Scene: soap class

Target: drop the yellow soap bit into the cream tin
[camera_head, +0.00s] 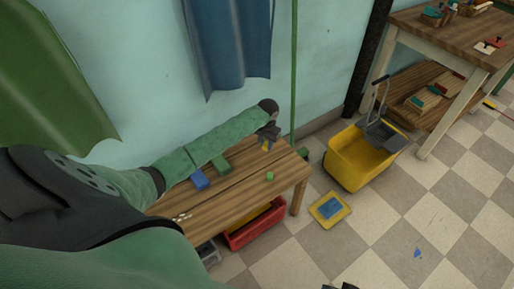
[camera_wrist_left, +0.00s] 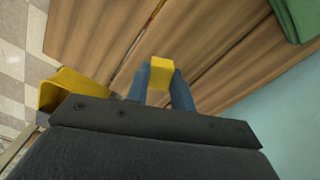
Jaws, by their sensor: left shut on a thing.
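My left gripper (camera_head: 266,142) reaches in over the wooden table near the wall and points down. Its blue fingers are shut on the yellow soap bit (camera_head: 265,149). In the left wrist view the yellow soap bit (camera_wrist_left: 160,70) shows between the fingertips (camera_wrist_left: 160,82), above the brown planks. I cannot tell its exact height over the table. I cannot make out the cream tin in either view. My right gripper is not clearly in view; only small dark shapes show at the bottom edge of the head view.
A red bin (camera_head: 254,233) sits below. A yellow bucket (camera_head: 352,163) and yellow tray (camera_head: 319,219) stand on the floor to the right.

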